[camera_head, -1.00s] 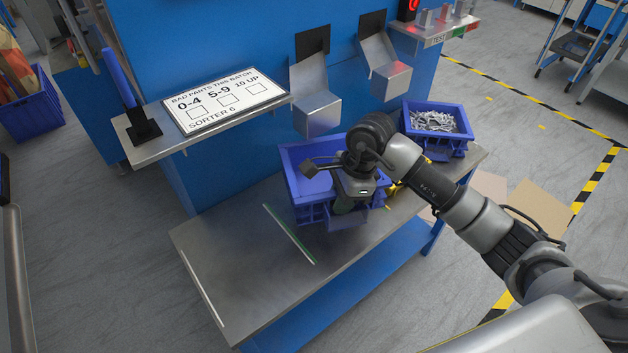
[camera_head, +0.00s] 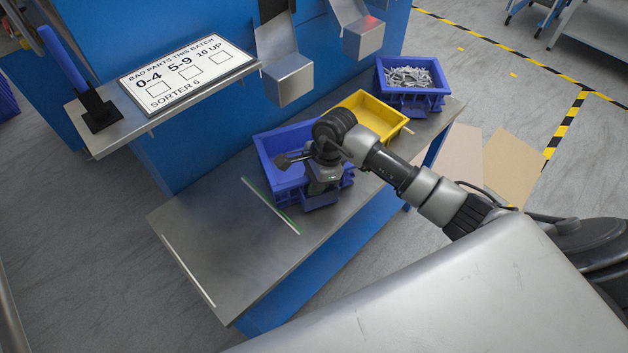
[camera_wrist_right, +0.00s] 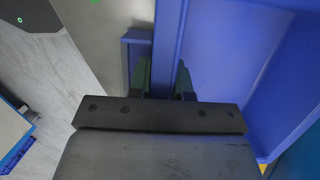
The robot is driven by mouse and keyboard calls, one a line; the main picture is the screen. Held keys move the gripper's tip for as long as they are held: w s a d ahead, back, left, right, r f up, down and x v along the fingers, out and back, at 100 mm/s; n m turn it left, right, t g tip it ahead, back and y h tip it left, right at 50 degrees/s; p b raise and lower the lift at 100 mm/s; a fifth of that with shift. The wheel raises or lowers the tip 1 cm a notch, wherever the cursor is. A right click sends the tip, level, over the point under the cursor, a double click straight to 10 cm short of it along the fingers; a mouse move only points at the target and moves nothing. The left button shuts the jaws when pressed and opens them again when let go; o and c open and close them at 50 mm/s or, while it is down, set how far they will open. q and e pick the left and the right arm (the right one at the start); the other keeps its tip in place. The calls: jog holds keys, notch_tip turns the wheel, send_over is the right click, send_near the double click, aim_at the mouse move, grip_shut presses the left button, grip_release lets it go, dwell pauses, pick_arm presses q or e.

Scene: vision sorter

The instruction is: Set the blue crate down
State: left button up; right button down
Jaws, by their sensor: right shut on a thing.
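The blue crate (camera_head: 288,142) is over the left-middle part of the steel bench (camera_head: 215,235), beside the green-edged strip (camera_head: 272,207). It looks empty where I can see inside, and roughly level. I cannot tell whether its base touches the bench. My right gripper (camera_head: 322,184) is shut on the crate's near wall. In the right wrist view, the fingers (camera_wrist_right: 163,82) straddle the blue wall (camera_wrist_right: 169,45). The arm and wrist hide part of the crate's right side. My left gripper is not in view.
A yellow bin (camera_head: 362,103) stands close to the right of the crate. Another blue crate (camera_head: 411,94) with metal parts is at the bench's far right end. Two metal chutes (camera_head: 287,79) hang above. A sign shelf (camera_head: 108,135) juts out at left. The bench's left part is clear.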

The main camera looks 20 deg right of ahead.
jog(key=c, duration=1)
grip_release()
jog(key=shift+c, duration=0.2)
jog(key=v, duration=1.2)
